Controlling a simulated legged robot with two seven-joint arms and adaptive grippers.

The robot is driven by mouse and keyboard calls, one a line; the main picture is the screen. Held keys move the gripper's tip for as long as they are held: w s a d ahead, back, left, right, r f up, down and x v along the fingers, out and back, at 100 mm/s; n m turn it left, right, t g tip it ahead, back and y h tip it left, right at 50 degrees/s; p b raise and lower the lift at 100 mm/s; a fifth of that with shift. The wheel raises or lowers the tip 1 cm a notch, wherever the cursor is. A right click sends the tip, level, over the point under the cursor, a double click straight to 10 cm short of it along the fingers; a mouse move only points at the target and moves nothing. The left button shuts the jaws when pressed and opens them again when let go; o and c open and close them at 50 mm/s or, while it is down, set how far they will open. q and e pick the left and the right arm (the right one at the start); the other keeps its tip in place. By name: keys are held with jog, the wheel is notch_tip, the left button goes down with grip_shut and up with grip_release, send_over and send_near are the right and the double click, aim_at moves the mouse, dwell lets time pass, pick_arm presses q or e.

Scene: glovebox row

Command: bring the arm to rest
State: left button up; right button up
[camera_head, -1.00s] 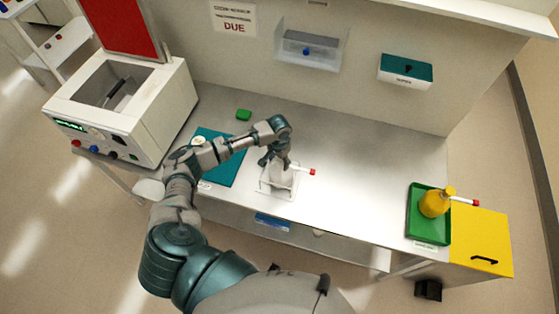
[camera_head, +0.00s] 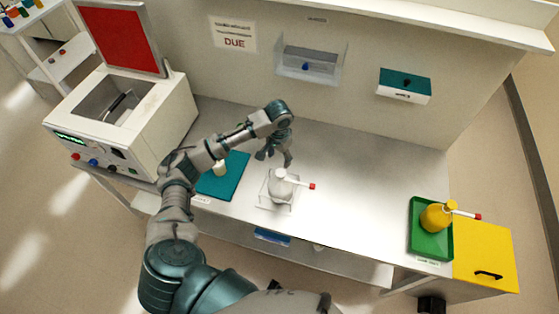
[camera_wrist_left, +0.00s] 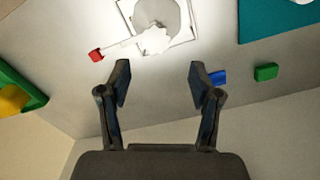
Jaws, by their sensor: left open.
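My left gripper (camera_head: 274,156) is above the bench in the head view, just behind a white bottle (camera_head: 280,187). In the left wrist view the left gripper (camera_wrist_left: 159,75) has its two fingers wide apart with nothing between them. The white bottle stands in a clear square holder (camera_head: 266,201) and has a red-tipped stick lying out to its right. The bottle also shows at the top of the left wrist view (camera_wrist_left: 160,14), apart from the fingers. My right gripper is not in view.
A white machine (camera_head: 130,110) with a raised red lid stands at the left. A teal mat (camera_head: 225,181) lies beside the holder. A green tray (camera_head: 432,246) with a yellow bottle (camera_head: 434,217) is at the right. The bench (camera_head: 350,195) between holder and tray is clear.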

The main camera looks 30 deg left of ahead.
pick_arm(q)
jog(key=shift+d, duration=0.15)
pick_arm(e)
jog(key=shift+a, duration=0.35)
